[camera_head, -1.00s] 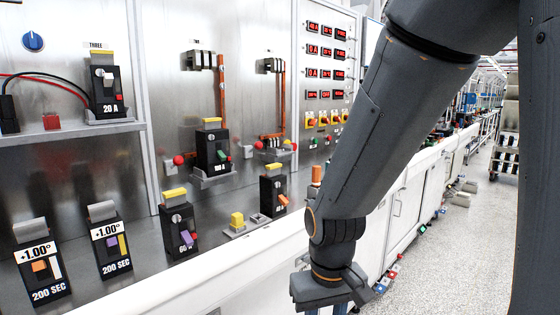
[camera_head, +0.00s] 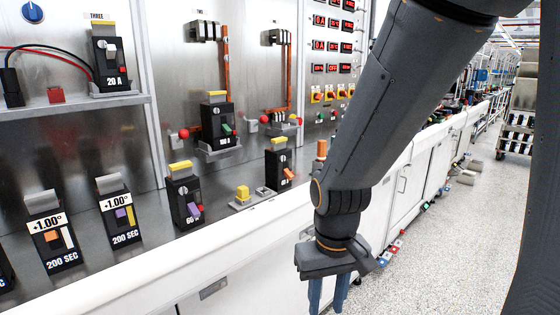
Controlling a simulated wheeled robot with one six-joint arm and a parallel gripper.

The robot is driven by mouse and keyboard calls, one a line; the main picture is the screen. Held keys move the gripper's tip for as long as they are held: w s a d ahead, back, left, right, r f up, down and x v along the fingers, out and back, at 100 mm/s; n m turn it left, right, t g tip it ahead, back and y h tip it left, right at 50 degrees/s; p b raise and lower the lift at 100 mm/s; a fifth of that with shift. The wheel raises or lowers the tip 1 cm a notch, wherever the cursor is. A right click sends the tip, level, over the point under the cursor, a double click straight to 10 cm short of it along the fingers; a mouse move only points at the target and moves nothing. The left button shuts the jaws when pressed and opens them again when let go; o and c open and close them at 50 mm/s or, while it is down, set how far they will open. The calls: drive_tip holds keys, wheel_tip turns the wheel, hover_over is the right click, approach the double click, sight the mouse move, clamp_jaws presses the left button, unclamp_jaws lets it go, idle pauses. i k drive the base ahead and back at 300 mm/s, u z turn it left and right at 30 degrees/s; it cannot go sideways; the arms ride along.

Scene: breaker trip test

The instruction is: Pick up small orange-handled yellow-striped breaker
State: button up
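The small black breaker (camera_head: 279,170) with an orange handle and a yellow stripe on its top stands upright on the steel bench, at its right part near the front edge. My gripper (camera_head: 328,297) hangs to the right of it and lower in the picture, apart from it, in front of the white cabinets. Its two blue fingers point down with a gap between them, and nothing shows between them. The fingertips are cut off or nearly so by the bottom edge.
A purple-handled, yellow-striped breaker (camera_head: 184,198) stands left of it, with a small yellow block (camera_head: 243,194) between. A green-handled breaker (camera_head: 217,124) sits on a wall shelf behind. Two labelled breakers stand at left (camera_head: 52,236) (camera_head: 120,212). An orange cylinder (camera_head: 321,150) stands nearby.

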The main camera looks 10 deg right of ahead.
sight(275, 178)
drive_tip(key=u, duration=0.85)
drive_tip(key=i, duration=0.4)
drive_tip(key=z, duration=0.3)
